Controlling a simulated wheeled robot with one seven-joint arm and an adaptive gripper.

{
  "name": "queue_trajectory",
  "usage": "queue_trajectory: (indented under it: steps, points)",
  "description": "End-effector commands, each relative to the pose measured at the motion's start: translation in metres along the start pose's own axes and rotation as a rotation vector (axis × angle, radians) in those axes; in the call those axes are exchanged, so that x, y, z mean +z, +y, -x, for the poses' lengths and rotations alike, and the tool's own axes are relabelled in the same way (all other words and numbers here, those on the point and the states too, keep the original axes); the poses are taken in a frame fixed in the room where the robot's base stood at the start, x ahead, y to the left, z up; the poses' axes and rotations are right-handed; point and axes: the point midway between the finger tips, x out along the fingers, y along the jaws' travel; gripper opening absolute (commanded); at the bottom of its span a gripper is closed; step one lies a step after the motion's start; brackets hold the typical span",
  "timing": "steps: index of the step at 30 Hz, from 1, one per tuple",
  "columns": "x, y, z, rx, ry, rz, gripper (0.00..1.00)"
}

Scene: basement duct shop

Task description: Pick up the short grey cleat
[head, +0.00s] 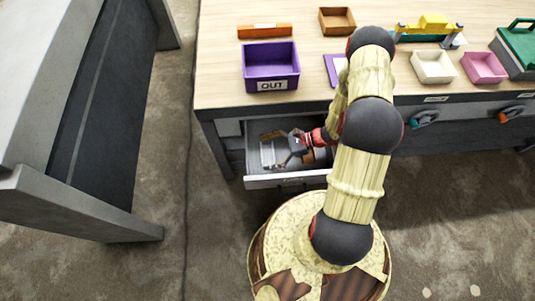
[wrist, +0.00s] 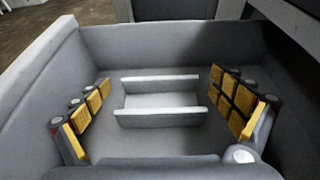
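The short grey cleat (wrist: 160,101) is a light grey channel piece with two raised long edges. It lies on the floor of the open grey drawer (head: 287,181) under the workbench, and it also shows in the head view (head: 268,153). My gripper (wrist: 160,92) is open, with yellow-padded fingers spread wide to the left and right of the cleat. There is a clear gap on both sides and no pad touches it. In the head view my gripper (head: 290,156) reaches down into the drawer, just right of the cleat.
Drawer walls (wrist: 185,55) stand close around my fingers. A brown piece (head: 272,135) lies at the back of the drawer. On the bench (head: 218,70) are a purple OUT bin (head: 270,68), a white bin (head: 433,67) and a pink bin (head: 484,68). A grey table (head: 85,205) stands left.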

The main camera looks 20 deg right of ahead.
Motion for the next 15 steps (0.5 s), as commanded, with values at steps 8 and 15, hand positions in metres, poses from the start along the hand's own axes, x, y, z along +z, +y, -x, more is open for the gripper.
queue_trajectory:
  steps: [8, 15]
  points:
    - [0.0, 0.0, 0.0002, 0.0, 0.0, 0.0, 0.77]
    - [-0.0001, 0.0, 0.0002, 0.0, 0.0, 0.0, 0.63]
